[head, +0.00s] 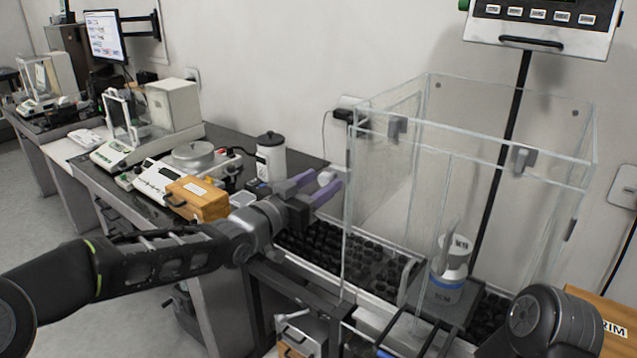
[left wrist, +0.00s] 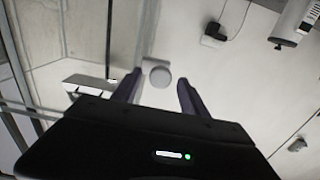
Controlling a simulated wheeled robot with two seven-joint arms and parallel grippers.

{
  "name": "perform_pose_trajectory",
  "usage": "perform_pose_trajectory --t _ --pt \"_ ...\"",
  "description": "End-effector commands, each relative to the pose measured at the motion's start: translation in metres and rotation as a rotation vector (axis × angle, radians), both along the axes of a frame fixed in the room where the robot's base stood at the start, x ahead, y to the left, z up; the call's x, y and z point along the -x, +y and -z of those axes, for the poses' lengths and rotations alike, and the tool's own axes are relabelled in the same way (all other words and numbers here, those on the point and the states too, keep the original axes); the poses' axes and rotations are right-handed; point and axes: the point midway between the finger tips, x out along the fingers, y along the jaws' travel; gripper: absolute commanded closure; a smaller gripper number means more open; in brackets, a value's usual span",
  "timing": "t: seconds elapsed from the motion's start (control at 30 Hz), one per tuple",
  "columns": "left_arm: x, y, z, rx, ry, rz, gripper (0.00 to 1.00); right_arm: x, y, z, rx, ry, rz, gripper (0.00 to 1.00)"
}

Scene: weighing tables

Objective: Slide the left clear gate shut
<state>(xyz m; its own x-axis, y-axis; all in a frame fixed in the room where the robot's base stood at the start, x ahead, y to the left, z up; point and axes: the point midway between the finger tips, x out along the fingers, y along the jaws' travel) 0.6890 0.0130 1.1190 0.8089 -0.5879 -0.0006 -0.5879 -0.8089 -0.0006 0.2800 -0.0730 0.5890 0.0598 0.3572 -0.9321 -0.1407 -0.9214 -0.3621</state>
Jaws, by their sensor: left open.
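A clear box (head: 358,215) with pale edges stands on the right in the head view. Its transparent panels overlap, so I cannot tell exactly how far the left gate is open. Grey tabs (head: 397,127) sit near its upper edges. My left gripper (head: 320,187) is open just left of the box, its purple fingers pointing towards it. A pale round knob (head: 326,177) shows at the fingertips; in the left wrist view the knob (left wrist: 160,76) appears between the fingers, with no clear contact. My right gripper is not in view.
A white container with a blue band (head: 447,285) stands inside the box. Dark lumps (head: 310,250) fill a trough below my left gripper. A wooden case (head: 196,200), a scale (head: 158,178) and a white canister (head: 270,158) stand on the left bench.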

Motion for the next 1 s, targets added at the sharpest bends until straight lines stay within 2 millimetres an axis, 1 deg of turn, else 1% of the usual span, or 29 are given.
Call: perform_pose_trajectory --t 0.07,0.7,1.0 --pt "0.0000 0.0003 0.0000 0.000 0.000 0.000 0.49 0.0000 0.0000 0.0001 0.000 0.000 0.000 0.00" --pt "0.0003 0.0005 -0.0002 0.001 0.000 0.000 1.00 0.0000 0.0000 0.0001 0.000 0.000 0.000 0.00" --pt "0.0003 0.0005 -0.0003 0.001 0.000 0.000 1.00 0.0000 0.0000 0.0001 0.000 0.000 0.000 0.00"
